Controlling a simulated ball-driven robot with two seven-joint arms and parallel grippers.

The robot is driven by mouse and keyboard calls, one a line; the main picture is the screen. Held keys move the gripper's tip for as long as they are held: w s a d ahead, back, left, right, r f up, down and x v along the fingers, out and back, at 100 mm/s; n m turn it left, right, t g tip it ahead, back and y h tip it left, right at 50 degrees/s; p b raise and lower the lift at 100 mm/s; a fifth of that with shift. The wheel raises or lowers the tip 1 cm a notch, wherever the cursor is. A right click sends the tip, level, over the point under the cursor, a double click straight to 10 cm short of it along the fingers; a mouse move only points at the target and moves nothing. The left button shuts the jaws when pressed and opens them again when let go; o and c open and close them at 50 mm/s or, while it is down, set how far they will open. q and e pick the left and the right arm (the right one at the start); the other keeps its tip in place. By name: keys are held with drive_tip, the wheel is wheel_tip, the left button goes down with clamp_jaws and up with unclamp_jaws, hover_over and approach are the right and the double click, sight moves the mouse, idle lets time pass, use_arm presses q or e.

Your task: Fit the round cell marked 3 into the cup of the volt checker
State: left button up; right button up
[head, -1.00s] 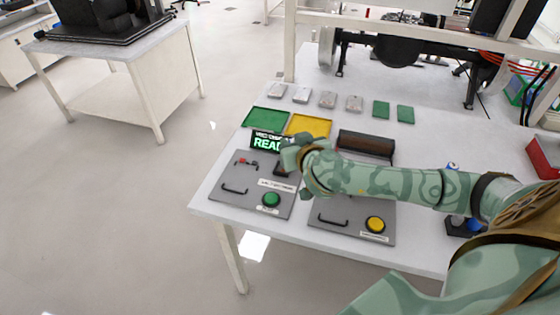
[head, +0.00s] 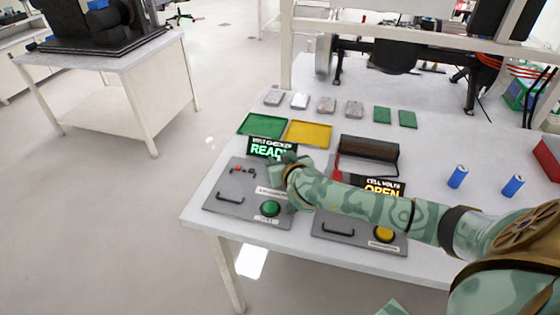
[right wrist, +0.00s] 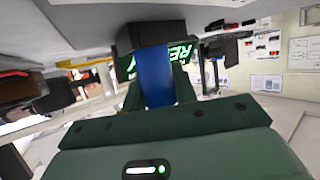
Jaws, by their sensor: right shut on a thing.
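A blue round cell (right wrist: 155,75) is between the fingers of my right gripper (right wrist: 160,92) in the right wrist view; its marking does not show. Its far end meets a black block (right wrist: 140,36), which may be the cup; I cannot tell whether the cell is inside. In the head view my right gripper (head: 283,172) is over the upper right of a grey panel (head: 226,188) and hides the cell. Behind it is a sign (head: 268,149) reading CHECKER and READY, its first word unclear. My left gripper is not in view.
A second panel (head: 350,238) has a yellow button and a sign (head: 382,190) reading CELL VOLTS, OPEN. Two blue cells (head: 457,177) (head: 513,185) stand at the right. Green (head: 262,124) and yellow (head: 307,133) trays, a brown rack (head: 370,148) and small plates lie behind.

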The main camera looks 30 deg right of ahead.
drive_tip(key=o, duration=1.1)
drive_tip(key=shift+f, duration=0.1)
drive_tip(key=shift+c, duration=0.2)
drive_tip(key=shift+s+r, duration=0.2)
drive_tip(key=shift+r, duration=0.05)
drive_tip(key=p+v, duration=0.4)
drive_tip(key=v, duration=0.6)
drive_tip(key=shift+s+a+r, duration=0.1)
drive_tip(key=shift+s+r, duration=0.05)
drive_tip(key=shift+s+a+r+p, duration=0.15)
drive_tip(key=shift+s+p, duration=0.25)
drive_tip(key=shift+s, duration=0.2)
